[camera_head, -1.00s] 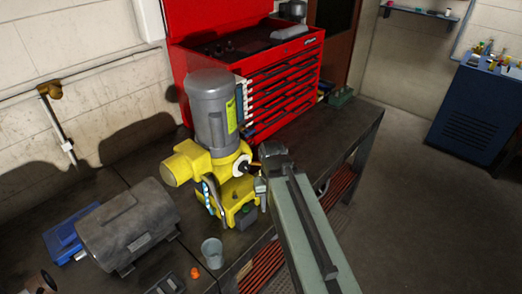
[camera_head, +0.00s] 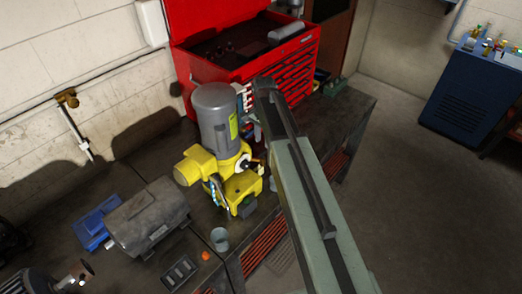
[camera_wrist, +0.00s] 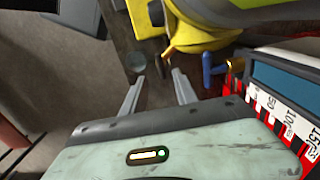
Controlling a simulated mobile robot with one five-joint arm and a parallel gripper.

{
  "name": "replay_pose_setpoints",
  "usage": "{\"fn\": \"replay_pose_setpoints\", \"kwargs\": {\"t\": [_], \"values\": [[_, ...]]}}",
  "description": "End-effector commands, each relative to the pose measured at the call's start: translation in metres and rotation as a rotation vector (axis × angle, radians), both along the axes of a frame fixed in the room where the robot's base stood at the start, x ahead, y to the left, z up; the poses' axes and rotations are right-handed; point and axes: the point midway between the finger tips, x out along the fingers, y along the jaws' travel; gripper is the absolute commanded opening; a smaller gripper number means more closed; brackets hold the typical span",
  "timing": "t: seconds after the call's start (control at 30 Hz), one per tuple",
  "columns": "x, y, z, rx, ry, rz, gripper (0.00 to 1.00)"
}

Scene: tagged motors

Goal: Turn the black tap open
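The yellow pump (camera_head: 200,166) with its grey motor (camera_head: 214,110) stands upright on the dark workbench. A white round fitting (camera_head: 244,161) is on its right side, with a small dark and orange part beside it. I cannot tell for sure which part is the black tap. In the head view my arm hides much of the gripper.
A red tool chest (camera_head: 230,70) stands close behind the pump. A grey motor (camera_head: 147,216), a metal cup (camera_head: 220,239) and an orange cap (camera_head: 206,256) are on the bench. A blue cabinet (camera_head: 468,95) is at the far right; the floor between is clear.

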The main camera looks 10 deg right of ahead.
Motion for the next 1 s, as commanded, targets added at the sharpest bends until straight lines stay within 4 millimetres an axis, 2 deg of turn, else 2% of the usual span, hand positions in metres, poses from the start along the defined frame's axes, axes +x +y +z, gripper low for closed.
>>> {"fn": "replay_pose_setpoints", "kwargs": {"t": [0.03,0.4,0.5,0.73,0.77,0.87,0.97,1.0], "values": [[0.0,0.0,-0.01,0.0,0.0,0.001,0.35],[0.0,0.001,-0.07,0.0,0.0,0.003,0.35],[0.0,0.001,-0.075,0.0,0.0,0.003,0.35],[0.0,0.001,-0.072,0.0,0.0,0.004,0.35],[0.0,0.001,-0.072,0.0,0.0,0.004,0.3],[0.0,0.001,-0.072,0.0,0.0,0.004,0.02],[0.0,0.001,-0.072,0.0,0.0,0.004,0.0],[0.0,0.01,-0.072,-0.001,0.001,0.008,0.0]]}}
